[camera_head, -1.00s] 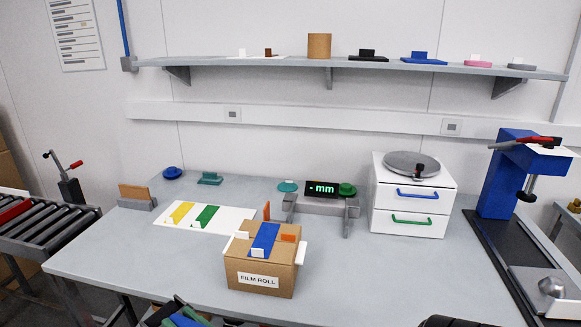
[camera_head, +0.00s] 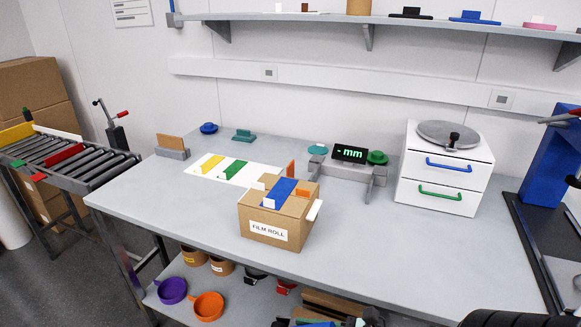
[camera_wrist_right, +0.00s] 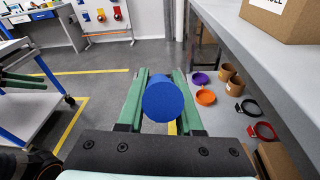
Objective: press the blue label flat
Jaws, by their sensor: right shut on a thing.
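The blue label (camera_head: 279,192) lies as a strip across the top of the cardboard film roll box (camera_head: 252,215). A small white tab (camera_head: 268,203) is at its front end; I cannot tell whether the label lies flat everywhere. My right gripper (camera_wrist_right: 160,85) is shut on a blue cylinder (camera_wrist_right: 163,100), held between its green fingers. It is in front of the table, below the top, away from the label. Green bars at the left of the wrist view look like my left gripper's fingers (camera_wrist_right: 38,87).
The white sheet (camera_head: 262,177) with yellow and green strips lies behind the box. A gauge with a display (camera_head: 349,153) and a white drawer unit (camera_head: 438,175) stand to the right. Purple (camera_head: 172,290) and orange (camera_head: 208,306) pans sit on the lower shelf. The table front is clear.

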